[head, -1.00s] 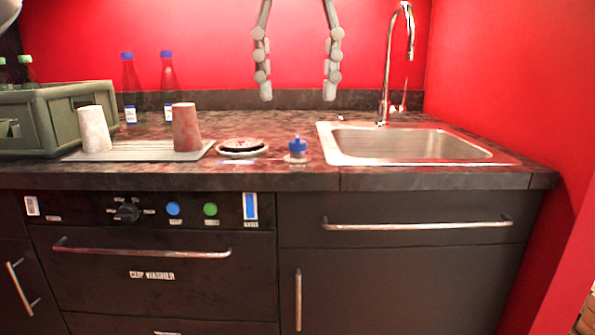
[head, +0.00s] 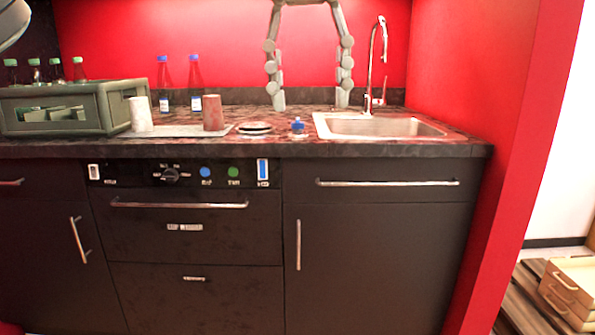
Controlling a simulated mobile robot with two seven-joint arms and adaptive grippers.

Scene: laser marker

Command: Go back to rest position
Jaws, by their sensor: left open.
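My left gripper (head: 310,98) hangs down from the top of the head view, in front of the red wall. Its two fingers are wide apart with nothing between them. In the picture its tips overlap the back of the counter, left of the tap. My right gripper is not in view.
The dark counter (head: 400,148) holds a green crate (head: 100,108) with bottles, a white cup (head: 140,115), a reddish cup (head: 213,113), saucers (head: 254,127), a blue-capped item (head: 298,127) and a sink (head: 380,125). Drawers are shut below. Wooden boxes (head: 570,285) lie at right.

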